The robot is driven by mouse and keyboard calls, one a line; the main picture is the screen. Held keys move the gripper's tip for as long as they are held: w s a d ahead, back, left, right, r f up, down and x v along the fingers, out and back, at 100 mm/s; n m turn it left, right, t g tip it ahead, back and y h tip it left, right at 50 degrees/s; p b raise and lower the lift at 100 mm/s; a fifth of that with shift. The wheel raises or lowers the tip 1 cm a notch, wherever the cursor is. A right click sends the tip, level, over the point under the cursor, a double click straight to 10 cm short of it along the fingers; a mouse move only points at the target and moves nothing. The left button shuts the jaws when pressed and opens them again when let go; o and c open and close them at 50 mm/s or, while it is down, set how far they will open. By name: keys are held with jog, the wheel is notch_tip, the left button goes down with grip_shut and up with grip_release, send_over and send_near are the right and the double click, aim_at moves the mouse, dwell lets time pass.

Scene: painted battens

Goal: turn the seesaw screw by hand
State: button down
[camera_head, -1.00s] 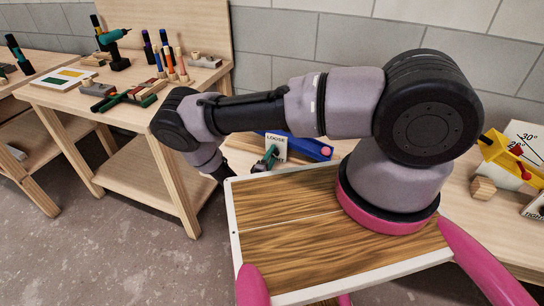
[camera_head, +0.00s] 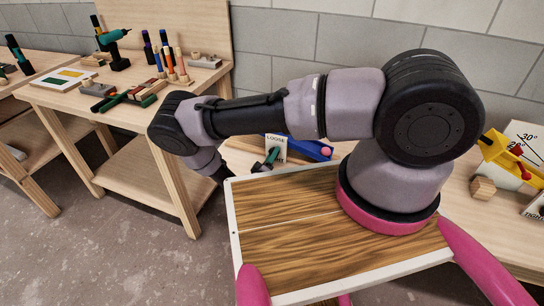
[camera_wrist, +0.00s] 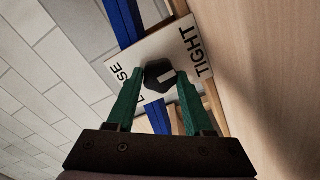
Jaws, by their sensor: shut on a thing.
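The seesaw screw (camera_wrist: 158,75) is a dark knob with a white mark, on a white plate (camera_wrist: 138,66) lettered TIGHT and, partly covered, LOOSE. In the wrist view the green fingers of my gripper (camera_wrist: 160,84) stand on both sides of the knob and are shut on it. A blue bar (camera_wrist: 126,22) runs behind the plate. In the head view the green fingers of my gripper (camera_head: 271,157) are in front of the LOOSE plate (camera_head: 276,142), and the blue bar (camera_head: 312,148) with a pink round end is behind; the knob is hidden there.
A yellow device (camera_head: 500,151) with an angle scale and a wooden block (camera_head: 483,188) are on the bench at right. A side table (camera_head: 65,100) at left holds a drill (camera_head: 114,48) and several tools. A grey wall is close behind.

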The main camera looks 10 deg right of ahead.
dwell(0.5)
jog(key=shift+c, duration=1.4)
grip_release()
